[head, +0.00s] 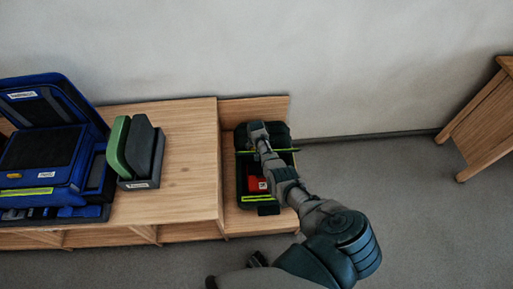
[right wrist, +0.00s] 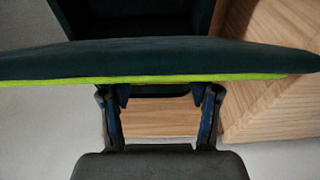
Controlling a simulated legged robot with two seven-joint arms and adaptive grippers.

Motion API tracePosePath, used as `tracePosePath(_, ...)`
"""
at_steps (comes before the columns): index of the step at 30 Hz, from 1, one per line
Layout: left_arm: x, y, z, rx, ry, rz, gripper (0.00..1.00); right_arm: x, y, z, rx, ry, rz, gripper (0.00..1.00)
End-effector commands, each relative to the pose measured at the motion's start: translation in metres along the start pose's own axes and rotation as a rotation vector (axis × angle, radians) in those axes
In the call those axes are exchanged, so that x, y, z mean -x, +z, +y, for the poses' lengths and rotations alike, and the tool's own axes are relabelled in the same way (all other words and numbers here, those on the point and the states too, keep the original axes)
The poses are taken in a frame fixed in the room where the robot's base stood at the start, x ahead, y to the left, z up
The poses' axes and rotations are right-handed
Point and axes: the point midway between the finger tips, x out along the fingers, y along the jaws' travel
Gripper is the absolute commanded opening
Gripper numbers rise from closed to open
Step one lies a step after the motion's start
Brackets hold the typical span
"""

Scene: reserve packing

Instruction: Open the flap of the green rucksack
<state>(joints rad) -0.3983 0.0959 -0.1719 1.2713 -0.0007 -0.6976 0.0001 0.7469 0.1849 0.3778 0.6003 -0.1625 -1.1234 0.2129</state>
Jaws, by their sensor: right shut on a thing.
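The green rucksack (head: 243,190), very dark with lime trim, lies in the low wooden bay, its main opening uncovered. Its flap (head: 283,133) is raised at the far end, its lime edge (head: 284,150) towards the opening. My right gripper (head: 258,135) is at the flap, with my forearm crossing over the pack. In the right wrist view the flap (right wrist: 160,60) spans the picture and its lime edge runs between the two fingers (right wrist: 160,100). The right gripper is shut on the flap; the fingertips are partly hidden behind it. My left gripper is not in view.
A red item (head: 257,184) shows inside the rucksack. On the wooden bench (head: 190,180) to the left stand a holder (head: 139,183) with green and dark grey pads and an open blue bag (head: 40,150). The wall is close behind. A wooden table (head: 485,115) stands far right.

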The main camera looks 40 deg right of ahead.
Motion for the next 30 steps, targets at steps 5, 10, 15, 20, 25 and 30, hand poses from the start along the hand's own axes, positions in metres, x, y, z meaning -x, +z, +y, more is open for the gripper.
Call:
tracePosePath(5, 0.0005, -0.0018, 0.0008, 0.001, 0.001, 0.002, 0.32, 0.0017, -0.0051, 0.0029, -0.001, -0.002, 0.007, 0.0)
tracePosePath(10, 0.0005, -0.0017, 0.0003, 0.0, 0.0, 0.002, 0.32, 0.0017, -0.0051, 0.0035, -0.001, -0.002, 0.008, 0.0)
tracePosePath(15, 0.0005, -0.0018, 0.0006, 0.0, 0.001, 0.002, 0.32, 0.0017, -0.005, 0.0034, 0.0, -0.001, 0.008, 0.0)
tracePosePath(20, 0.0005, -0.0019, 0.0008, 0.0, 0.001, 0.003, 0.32, 0.0023, -0.0044, 0.0021, 0.0, 0.0, 0.008, 0.0)
tracePosePath(25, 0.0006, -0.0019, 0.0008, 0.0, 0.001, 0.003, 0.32, 0.0023, -0.0041, 0.0016, 0.0, 0.0, 0.008, 0.66)
tracePosePath(30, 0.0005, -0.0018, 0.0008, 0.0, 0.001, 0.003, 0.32, 0.0008, -0.0035, 0.0025, -0.001, -0.002, 0.004, 0.88)
